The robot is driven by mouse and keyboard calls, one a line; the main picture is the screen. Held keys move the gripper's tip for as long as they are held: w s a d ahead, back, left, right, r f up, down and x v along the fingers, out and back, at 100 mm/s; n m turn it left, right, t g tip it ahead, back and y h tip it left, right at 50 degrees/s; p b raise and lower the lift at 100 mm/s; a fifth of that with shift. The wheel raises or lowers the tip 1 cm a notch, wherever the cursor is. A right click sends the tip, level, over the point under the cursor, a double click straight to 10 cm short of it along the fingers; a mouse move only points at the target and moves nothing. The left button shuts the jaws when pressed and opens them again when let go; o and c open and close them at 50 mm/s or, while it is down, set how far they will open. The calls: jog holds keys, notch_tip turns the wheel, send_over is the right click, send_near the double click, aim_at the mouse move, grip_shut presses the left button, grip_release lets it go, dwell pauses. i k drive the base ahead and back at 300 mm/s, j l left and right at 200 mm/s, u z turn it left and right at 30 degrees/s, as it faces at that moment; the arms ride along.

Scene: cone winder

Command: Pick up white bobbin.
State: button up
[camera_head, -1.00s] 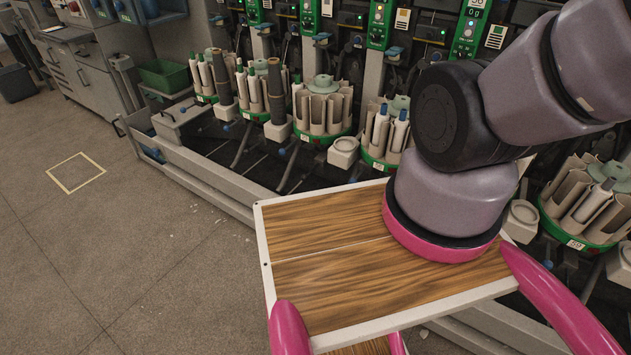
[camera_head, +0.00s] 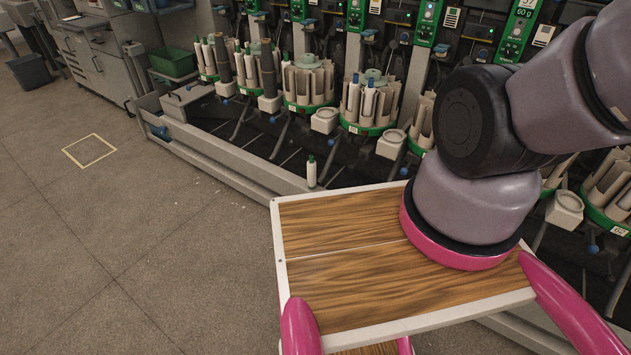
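A white bobbin (camera_head: 311,172) with a dark green tip stands upright by itself at the machine's low front ledge, just beyond the far edge of my wooden top. Its lower end is close to that edge in the picture. Other white bobbins (camera_head: 368,103) with blue or green tips stand in the round holders of the winder. My arm rises at the right, and its end lies outside the picture. My gripper is not in view, so whether it holds anything cannot be seen.
The cone winder (camera_head: 215,150) runs across the back with several round beige holders (camera_head: 308,82) on green bases. A green bin (camera_head: 173,62) and a dark bin (camera_head: 28,71) stand at the upper left. The grey floor (camera_head: 130,220) at left is open, with a yellow-outlined square.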

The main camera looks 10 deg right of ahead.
aim_at(310, 164)
jog(key=i+j+z, duration=0.85)
jog(key=i+j, duration=0.1)
